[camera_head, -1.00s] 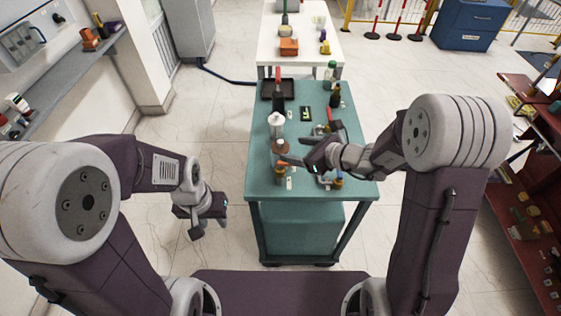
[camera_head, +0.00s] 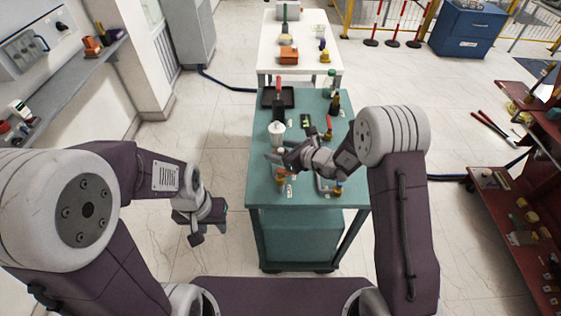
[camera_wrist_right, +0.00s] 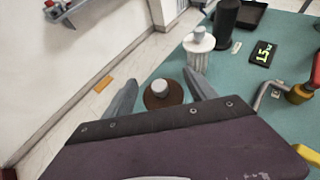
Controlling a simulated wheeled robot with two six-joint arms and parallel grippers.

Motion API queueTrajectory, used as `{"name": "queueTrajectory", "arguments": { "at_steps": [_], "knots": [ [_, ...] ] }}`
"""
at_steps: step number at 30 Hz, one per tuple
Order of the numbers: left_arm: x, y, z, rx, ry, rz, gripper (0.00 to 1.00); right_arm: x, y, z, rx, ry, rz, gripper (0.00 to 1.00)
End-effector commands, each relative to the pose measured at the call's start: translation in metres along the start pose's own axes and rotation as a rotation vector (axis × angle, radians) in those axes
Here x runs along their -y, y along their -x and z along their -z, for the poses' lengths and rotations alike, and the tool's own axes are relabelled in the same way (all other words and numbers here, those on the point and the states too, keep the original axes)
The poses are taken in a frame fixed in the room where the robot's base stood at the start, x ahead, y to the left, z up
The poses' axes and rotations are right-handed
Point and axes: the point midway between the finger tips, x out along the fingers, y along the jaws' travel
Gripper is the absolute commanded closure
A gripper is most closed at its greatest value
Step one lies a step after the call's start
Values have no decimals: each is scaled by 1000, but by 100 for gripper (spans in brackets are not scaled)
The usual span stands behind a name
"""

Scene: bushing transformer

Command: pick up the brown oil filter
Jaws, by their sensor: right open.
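The brown oil filter (camera_wrist_right: 155,101) shows in the right wrist view as a round brown body with a pale cap. It lies between the two spread fingers of my right gripper (camera_wrist_right: 161,84), near the teal table's left edge. I cannot tell whether the fingers touch it. In the head view my right gripper (camera_head: 272,157) reaches over the table from the right and largely hides the filter. It is open. My left gripper (camera_head: 208,228) hangs left of the table, over the floor, away from the filter; its jaw opening is unclear.
On the teal table (camera_head: 262,190), a white ribbed filter (camera_wrist_right: 198,58) stands just beyond the brown one. A black cylinder (camera_wrist_right: 227,22), a small display (camera_wrist_right: 263,53) and a red-handled tool (camera_head: 329,123) are close by. A white table (camera_head: 310,62) stands behind.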

Motion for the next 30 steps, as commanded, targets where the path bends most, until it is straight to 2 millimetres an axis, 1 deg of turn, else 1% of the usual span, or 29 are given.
{"name": "queueTrajectory", "arguments": {
  "at_steps": [4,5,6,8,9,12,30],
  "knots": [
    [0,0,0,0,0,0,64,0,0,0,0,0,0,34],
    [0,0,0,0,0,0,64,0,0,0,0,0,0,37],
    [0,0,0,0,0,0,64,0,0,0,0,0,0,48],
    [0,0,0,0,0,0,64,0,0,0,0,0,0,65],
    [0,0,0,0,0,0,64,0,0,0,0,0,0,76],
    [0,0,0,0,0,0,64,0,0,1,-3,0,0,100],
    [0,-1,0,0,0,0,64,-1,0,6,-13,-3,-2,100]
  ]
}}
